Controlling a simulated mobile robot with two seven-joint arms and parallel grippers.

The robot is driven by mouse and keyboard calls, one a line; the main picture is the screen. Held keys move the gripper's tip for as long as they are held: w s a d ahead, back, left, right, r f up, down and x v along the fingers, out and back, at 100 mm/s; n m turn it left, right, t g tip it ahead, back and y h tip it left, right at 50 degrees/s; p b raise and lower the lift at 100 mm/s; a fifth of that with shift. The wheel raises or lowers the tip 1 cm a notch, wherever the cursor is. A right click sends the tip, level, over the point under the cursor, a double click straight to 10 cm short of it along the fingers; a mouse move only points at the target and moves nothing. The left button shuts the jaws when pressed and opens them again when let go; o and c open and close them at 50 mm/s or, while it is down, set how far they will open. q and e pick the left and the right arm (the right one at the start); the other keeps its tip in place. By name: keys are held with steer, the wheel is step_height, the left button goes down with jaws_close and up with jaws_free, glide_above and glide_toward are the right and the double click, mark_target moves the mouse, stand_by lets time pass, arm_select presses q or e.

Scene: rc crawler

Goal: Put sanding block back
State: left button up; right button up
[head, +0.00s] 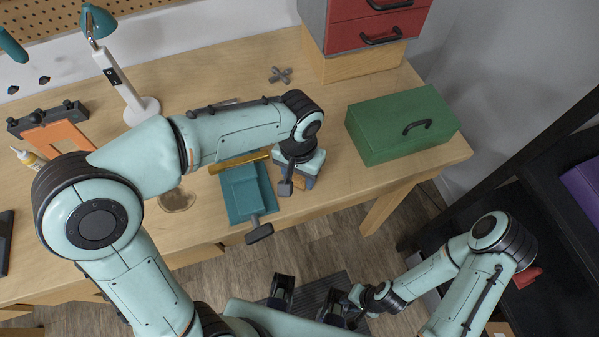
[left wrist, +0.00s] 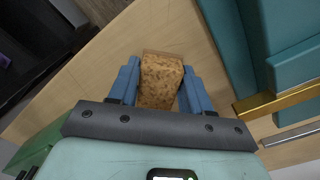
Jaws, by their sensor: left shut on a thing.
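My left gripper (head: 302,178) is over the front right part of the workbench, just right of the teal vise (head: 240,190). In the left wrist view its blue fingers (left wrist: 160,70) are shut on the sanding block (left wrist: 161,82), a speckled brown block. The fingers lie along both sides of the block. The arm mostly hides the block in the head view. I cannot tell whether it touches the bench top. My right gripper (head: 356,302) is low at the front, away from the bench, and its fingers are unclear.
A green toolbox (head: 400,125) stands right of the left gripper. A red drawer unit (head: 375,28) is at the back right. A white and teal lamp (head: 122,80) stands at the back left. A grey knob (head: 281,75) lies on the wooden bench (head: 335,85), with clear wood around it.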

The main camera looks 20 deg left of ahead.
arm_select(q)
steer(key=shift+f, duration=0.15)
steer(key=o, duration=1)
steer(key=shift+r, duration=0.35)
step_height(320, 180, up, 12)
steer(key=shift+f+p, duration=0.15)
steer(key=shift+p, duration=0.9)
